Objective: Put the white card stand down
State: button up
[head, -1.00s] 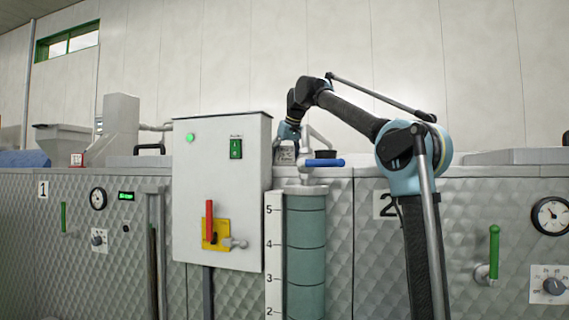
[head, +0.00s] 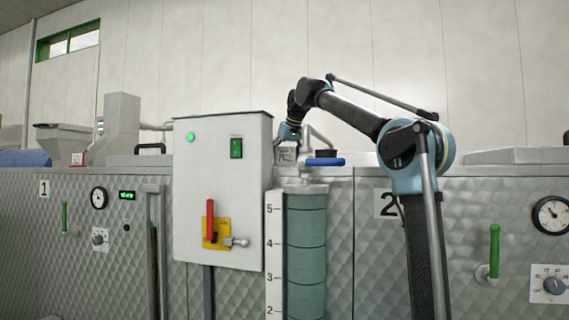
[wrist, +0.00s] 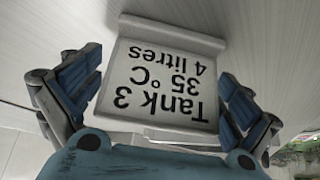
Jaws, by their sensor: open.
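The white card stand (wrist: 160,75) fills the middle of the wrist view, its black lettering "Tank 3, 35 °C, 4 litres" upside down. In the head view the card stand (head: 287,154) shows small, just right of the grey control box, and appears to stand on the machine's top. My gripper (wrist: 160,88) is open, with one blue-padded finger on each side of the card stand and a visible gap at each side. In the head view my gripper (head: 288,134) is low over the card stand, partly hidden by the control box.
The control box (head: 222,190) with its red lever rises close at the left of my gripper. A pipe with a blue-handled valve (head: 325,162) and a dark cap (head: 326,153) are close at its right. A ribbed tank (head: 306,240) with a scale is in front.

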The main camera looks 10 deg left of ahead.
jog(key=v, duration=1.2)
dwell(0.3)
